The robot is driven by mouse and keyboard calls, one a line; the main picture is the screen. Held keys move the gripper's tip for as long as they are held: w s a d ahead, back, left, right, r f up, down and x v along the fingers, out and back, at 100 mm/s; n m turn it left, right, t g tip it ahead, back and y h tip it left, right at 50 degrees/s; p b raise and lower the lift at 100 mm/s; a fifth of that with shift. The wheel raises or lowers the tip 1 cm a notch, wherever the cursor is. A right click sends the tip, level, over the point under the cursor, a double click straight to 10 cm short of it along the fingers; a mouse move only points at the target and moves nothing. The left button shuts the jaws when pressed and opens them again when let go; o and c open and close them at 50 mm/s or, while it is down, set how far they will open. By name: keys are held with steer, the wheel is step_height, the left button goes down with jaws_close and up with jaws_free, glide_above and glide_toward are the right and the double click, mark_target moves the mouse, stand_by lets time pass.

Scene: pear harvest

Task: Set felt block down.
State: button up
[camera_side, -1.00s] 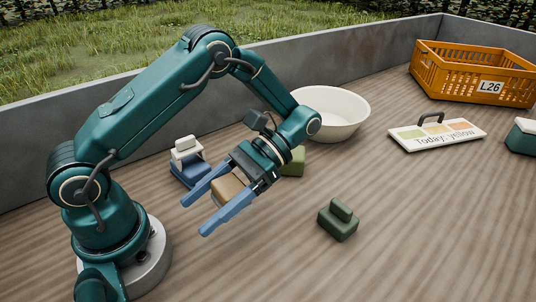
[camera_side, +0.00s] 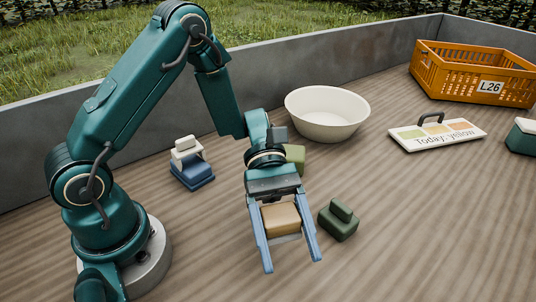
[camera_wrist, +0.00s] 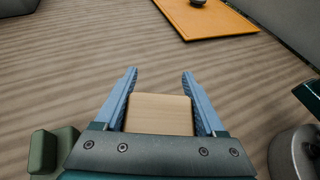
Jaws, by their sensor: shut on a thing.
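The felt block (camera_side: 281,219) is tan on top with a pale lower edge. It sits between the two blue fingers of my gripper (camera_side: 292,262), close to the palm, and the fingertips reach past it. In the wrist view the block (camera_wrist: 159,113) fills the space between the fingers of my gripper (camera_wrist: 160,73). My gripper is shut on it. The underside of the block is hidden, so I cannot tell whether it touches the table.
A dark green block (camera_side: 338,222) stands just right of my gripper. An olive block (camera_side: 295,157) is partly hidden behind my wrist. A blue-and-white block (camera_side: 192,167), a cream bowl (camera_side: 328,120), a sign (camera_side: 437,136) and an orange crate (camera_side: 470,83) stand farther off.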

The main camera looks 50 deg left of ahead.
glide_above(297, 295)
steer(key=f, duration=0.1)
steer(key=s+f, duration=0.1)
steer(key=shift+d+f, duration=0.35)
steer(key=shift+w+f, duration=0.1)
steer(key=shift+f, duration=1.85)
steer(key=o, duration=1.3)
steer(key=shift+f, duration=0.15)
steer(key=shift+o, duration=0.2)
